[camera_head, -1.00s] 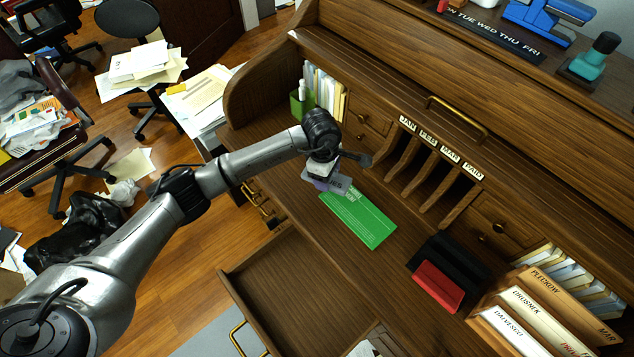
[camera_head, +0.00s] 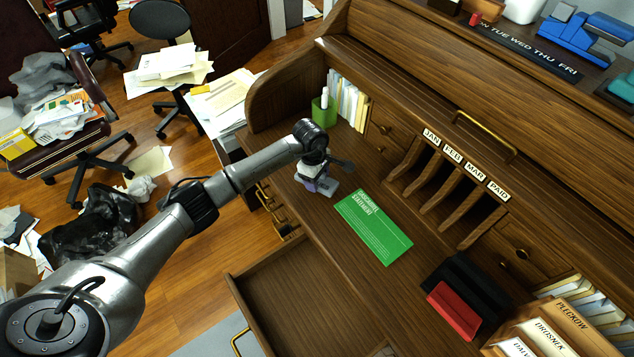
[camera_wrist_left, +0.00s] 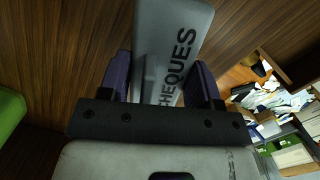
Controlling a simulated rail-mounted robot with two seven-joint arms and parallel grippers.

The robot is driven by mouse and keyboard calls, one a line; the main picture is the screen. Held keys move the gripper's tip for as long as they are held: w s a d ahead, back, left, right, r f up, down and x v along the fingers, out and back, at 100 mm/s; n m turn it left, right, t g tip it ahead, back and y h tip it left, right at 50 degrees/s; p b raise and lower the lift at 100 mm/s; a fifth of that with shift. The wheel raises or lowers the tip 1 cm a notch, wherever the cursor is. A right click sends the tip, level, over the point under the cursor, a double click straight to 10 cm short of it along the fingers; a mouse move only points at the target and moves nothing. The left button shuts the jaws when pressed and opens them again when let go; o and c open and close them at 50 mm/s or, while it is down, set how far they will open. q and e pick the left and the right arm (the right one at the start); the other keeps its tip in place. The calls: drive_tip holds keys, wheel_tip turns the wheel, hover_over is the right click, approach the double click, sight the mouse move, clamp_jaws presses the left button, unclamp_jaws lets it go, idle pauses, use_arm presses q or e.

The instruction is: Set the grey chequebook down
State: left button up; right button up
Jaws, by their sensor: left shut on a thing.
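My left gripper (camera_head: 316,184) is low over the desktop, just left of the green statement sheet (camera_head: 373,227). It is shut on the grey chequebook (camera_head: 328,188). In the left wrist view the chequebook (camera_wrist_left: 176,30), marked "CHEQUES", sits between the two purple fingers and points away from the wrist. Wood grain shows beyond it. I cannot tell whether the chequebook touches the desk. My right gripper is not in view.
A green pen cup (camera_head: 322,111) and upright papers stand at the back left. Labelled slots (camera_head: 440,180) line the desk's back. A black and red item (camera_head: 455,308) lies at the right. An open drawer (camera_head: 285,290) is in front. Bare wood surrounds the gripper.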

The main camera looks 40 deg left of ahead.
use_arm(q)
wheel_tip(320, 180, down, 2)
drive_tip(key=shift+f, duration=0.15)
drive_tip(key=shift+f+b, duration=0.2)
drive_tip(key=shift+b, duration=0.2)
drive_tip(key=o, duration=0.9)
drive_tip(key=shift+r, duration=0.1)
